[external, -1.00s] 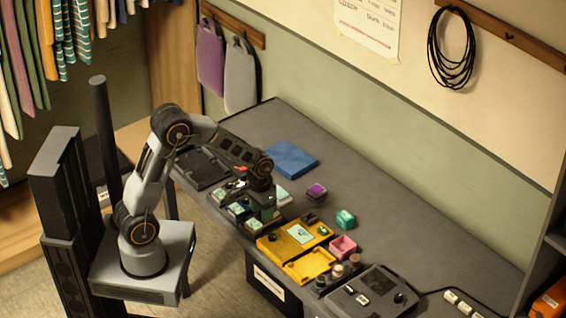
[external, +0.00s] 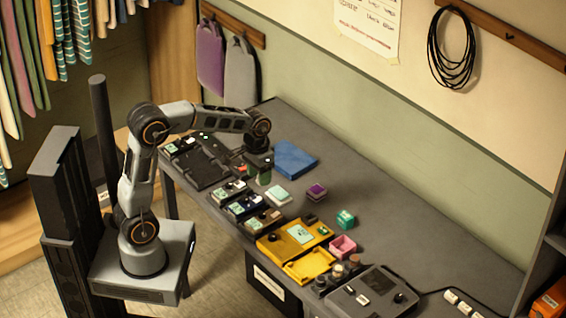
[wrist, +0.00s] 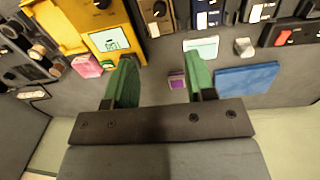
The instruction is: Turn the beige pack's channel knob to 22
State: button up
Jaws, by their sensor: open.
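What looks like the beige pack (external: 228,190) lies in the row of packs along the table's front edge, beyond a navy pack (external: 243,206). In the wrist view it seems to be the pale pack (wrist: 260,10) at the top edge, partly cut off. Its channel knob and number are too small to read. My gripper (external: 263,172) is above the table, behind the row and apart from the packs. In the wrist view its green fingers (wrist: 160,70) are wide apart with nothing held between them.
A yellow unit (external: 290,238) with an open tray stands right of the row. A black dock (external: 205,165) lies left, a blue cloth (external: 294,160) behind. A pale card (external: 277,195), purple box (external: 316,192), green cube (external: 346,218) and pink box (external: 342,246) are on the table.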

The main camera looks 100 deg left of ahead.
aim_at(262, 214)
jog(key=f+m, duration=0.1)
jog(key=f, duration=0.3)
jog(key=f+m, duration=0.1)
jog(key=f, duration=0.4)
jog(key=f+m, duration=0.1)
jog(key=f, duration=0.3)
jog(key=shift+w+d+f+m+g+y+b, duration=0.3)
jog(key=shift+w+d+f+b, duration=0.05)
jog(key=shift+f+b, duration=0.05)
grip_shut()
jog(key=n, duration=0.4)
dwell(0.6)
grip_release()
jog(key=shift+r, duration=0.1)
